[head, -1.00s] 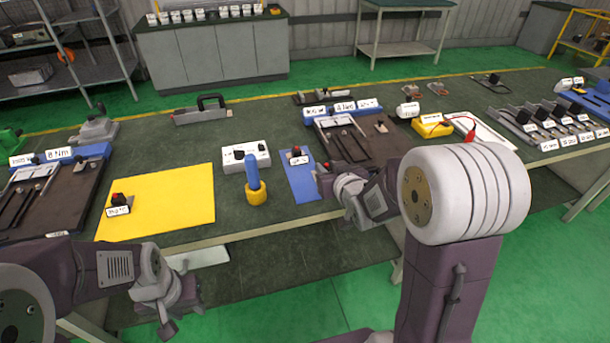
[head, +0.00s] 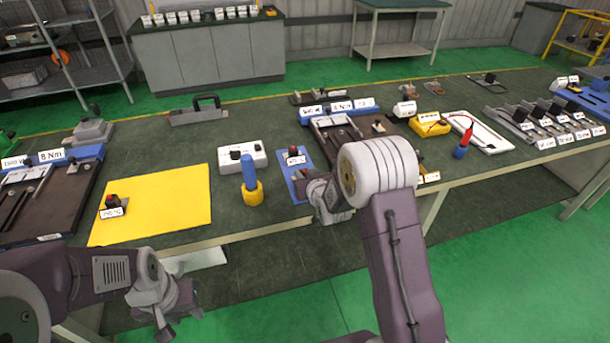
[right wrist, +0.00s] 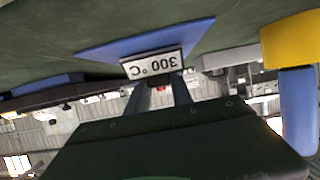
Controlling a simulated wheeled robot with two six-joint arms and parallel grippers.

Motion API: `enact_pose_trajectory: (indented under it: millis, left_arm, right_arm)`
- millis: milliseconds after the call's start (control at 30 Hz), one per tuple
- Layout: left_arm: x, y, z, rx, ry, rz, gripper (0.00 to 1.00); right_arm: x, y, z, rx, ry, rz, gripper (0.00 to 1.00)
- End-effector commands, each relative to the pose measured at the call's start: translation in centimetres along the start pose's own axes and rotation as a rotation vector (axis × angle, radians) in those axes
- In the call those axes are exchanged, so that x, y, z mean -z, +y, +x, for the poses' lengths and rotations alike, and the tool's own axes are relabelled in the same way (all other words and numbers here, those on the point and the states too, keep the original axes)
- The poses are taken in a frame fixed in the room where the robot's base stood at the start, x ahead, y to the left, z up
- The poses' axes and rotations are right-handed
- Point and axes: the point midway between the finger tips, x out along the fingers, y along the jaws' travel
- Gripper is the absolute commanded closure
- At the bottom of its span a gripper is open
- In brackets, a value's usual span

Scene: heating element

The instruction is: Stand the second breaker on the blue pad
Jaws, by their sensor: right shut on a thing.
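The blue pad (head: 288,174) lies near the table's front edge, and a dark breaker with a red top and white tag (head: 295,157) stands on its far part. My right gripper (head: 302,184) is over the pad's near right part, shut on another breaker, mostly hidden in the head view. In the right wrist view, a tag reading 300 °C (right wrist: 152,64) shows at the fingertips, a red bit between them, and the blue pad (right wrist: 105,50) beyond. A tagged breaker (head: 112,205) stands on the yellow pad (head: 165,200). My left gripper (head: 160,309) hangs before the table; its jaws are unclear.
A dark tray fixture (head: 355,138) lies to the right.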

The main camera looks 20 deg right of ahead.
Motion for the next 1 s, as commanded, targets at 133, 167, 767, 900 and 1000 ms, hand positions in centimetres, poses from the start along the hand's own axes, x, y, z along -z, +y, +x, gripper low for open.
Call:
enact_pose_trajectory:
  millis: [133,167,767,900,1000]
  left_arm:
    - [0.0,0.0,0.4,0.0,0.0,0.0,0.64]
    - [-0.1,0.0,0.5,0.0,0.0,0.0,0.64]
    - [0.0,0.0,0.0,0.0,0.0,0.0,0.64]
    - [0.0,0.0,0.0,0.0,0.0,0.0,0.64]
    - [0.0,0.0,0.0,0.0,0.0,0.0,0.64]
  right_arm:
    - [-0.3,0.0,0.1,0.0,0.001,0.0,1.0]
    - [-0.4,0.0,0.2,0.0,0.001,0.0,1.0]
    - [0.1,0.0,-1.5,0.0,0.0,0.0,0.51]
    - [0.1,0.0,-4.7,0.0,0.001,0.0,0.51]
    - [0.1,0.0,-7.4,0.0,0.002,0.0,0.51]
